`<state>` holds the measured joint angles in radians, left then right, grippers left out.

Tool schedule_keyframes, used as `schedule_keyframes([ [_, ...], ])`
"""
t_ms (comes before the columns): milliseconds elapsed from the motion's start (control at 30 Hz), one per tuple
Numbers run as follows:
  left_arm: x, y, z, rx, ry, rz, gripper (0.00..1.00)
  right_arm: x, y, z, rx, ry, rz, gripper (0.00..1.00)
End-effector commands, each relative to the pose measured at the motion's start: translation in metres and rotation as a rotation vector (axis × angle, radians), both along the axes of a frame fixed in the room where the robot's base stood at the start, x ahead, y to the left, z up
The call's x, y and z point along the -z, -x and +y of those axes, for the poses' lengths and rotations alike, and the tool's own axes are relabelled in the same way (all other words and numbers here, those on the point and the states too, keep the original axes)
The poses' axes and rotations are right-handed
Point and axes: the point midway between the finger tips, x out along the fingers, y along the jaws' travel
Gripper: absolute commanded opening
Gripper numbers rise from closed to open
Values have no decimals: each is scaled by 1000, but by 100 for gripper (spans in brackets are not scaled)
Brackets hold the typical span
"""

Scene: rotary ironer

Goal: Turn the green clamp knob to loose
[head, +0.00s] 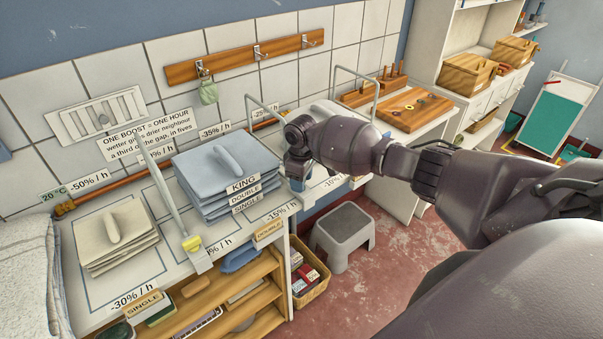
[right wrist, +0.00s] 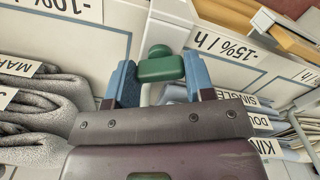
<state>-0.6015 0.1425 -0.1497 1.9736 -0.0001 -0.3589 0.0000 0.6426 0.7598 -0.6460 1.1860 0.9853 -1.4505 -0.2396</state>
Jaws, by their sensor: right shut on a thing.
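The green clamp knob (right wrist: 161,69) shows in the right wrist view, with a wide bar and a rounded end, in front of a white upright surface. My right gripper (right wrist: 161,78) has one blue finger at each end of the bar and is shut on it. In the head view my right gripper (head: 298,178) is at the front edge of the counter, right of the blue folded stack; the knob is hidden behind it there. My left gripper is out of view.
The blue folded stack (head: 222,170) and a cream folded stack (head: 115,235) lie on the counter. A grey stool (head: 343,235) stands on the floor below. A wooden board (head: 415,108) lies farther right.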

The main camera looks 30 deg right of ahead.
Motion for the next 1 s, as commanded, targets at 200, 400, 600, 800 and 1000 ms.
schedule_keyframes([
  [200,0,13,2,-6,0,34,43,-2,0,0,-98,-1,0,25],
  [400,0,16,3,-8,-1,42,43,-1,-1,0,-258,-2,-2,25],
  [600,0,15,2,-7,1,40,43,-1,-1,0,-449,-1,-3,25],
  [800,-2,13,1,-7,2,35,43,-1,-1,0,-631,-1,-3,25],
  [1000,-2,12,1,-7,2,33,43,-1,-1,0,-784,0,-3,25],
])
